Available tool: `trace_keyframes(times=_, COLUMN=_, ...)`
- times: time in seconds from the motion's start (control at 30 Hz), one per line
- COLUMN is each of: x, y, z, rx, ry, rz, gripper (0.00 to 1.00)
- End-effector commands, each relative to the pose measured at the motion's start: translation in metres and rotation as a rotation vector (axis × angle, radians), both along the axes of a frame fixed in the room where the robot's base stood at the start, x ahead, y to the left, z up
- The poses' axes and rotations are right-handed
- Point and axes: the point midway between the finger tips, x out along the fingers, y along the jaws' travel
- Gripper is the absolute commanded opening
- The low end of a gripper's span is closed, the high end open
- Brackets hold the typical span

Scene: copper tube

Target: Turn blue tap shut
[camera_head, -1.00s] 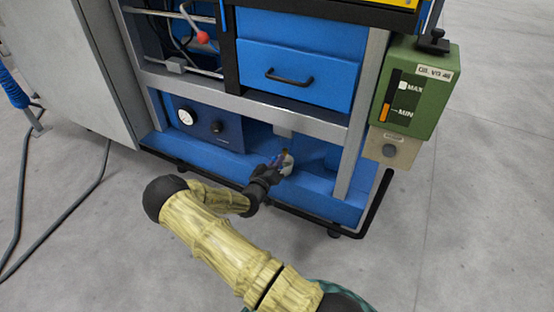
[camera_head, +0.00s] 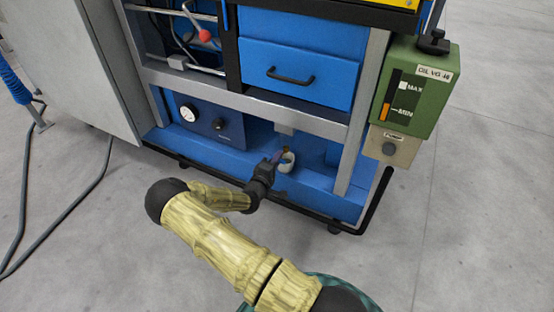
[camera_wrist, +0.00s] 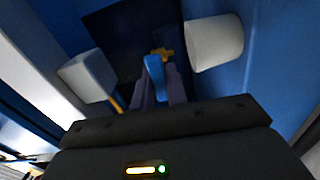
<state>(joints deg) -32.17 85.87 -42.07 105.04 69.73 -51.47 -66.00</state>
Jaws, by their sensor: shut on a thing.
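The blue tap (camera_wrist: 154,66) shows in the wrist view as a blue lever in front of a small brass-yellow fitting (camera_wrist: 162,53). My gripper (camera_wrist: 158,84) is shut on the blue lever, with one dark finger on each side of it. In the head view, my gripper (camera_head: 275,160) reaches into the low opening of the blue machine, beside a small white cylinder. The tap itself is too small and too covered by my gripper to make out there.
The white cylinder (camera_head: 287,161) stands just right of my gripper and shows large in the wrist view (camera_wrist: 215,43). A pale block (camera_wrist: 87,76) is on the left there. The machine's grey post (camera_head: 357,150) and blue ledge (camera_head: 220,162) border the opening.

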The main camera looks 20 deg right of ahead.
Motion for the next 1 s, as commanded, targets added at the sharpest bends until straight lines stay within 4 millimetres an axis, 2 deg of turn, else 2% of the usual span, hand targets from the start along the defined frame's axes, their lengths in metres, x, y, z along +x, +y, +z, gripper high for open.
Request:
trace_keyframes(times=0.2, x=-0.001, y=0.0008, z=-0.003, rx=-0.038, ry=0.057, rz=0.0, gripper=0.0)
trace_keyframes(times=0.67, x=-0.0007, y=0.0009, z=-0.003, rx=-0.047, ry=0.069, rz=0.001, gripper=0.0)
trace_keyframes(times=0.7, x=-0.0007, y=0.0009, z=-0.003, rx=-0.047, ry=0.069, rz=0.001, gripper=0.22)
trace_keyframes(times=0.73, x=-0.0007, y=0.0009, z=-0.0029, rx=-0.047, ry=0.069, rz=0.001, gripper=0.27)
trace_keyframes(times=1.0, x=-0.0002, y=0.0007, z=-0.0014, rx=-0.048, ry=0.065, rz=0.001, gripper=0.27)
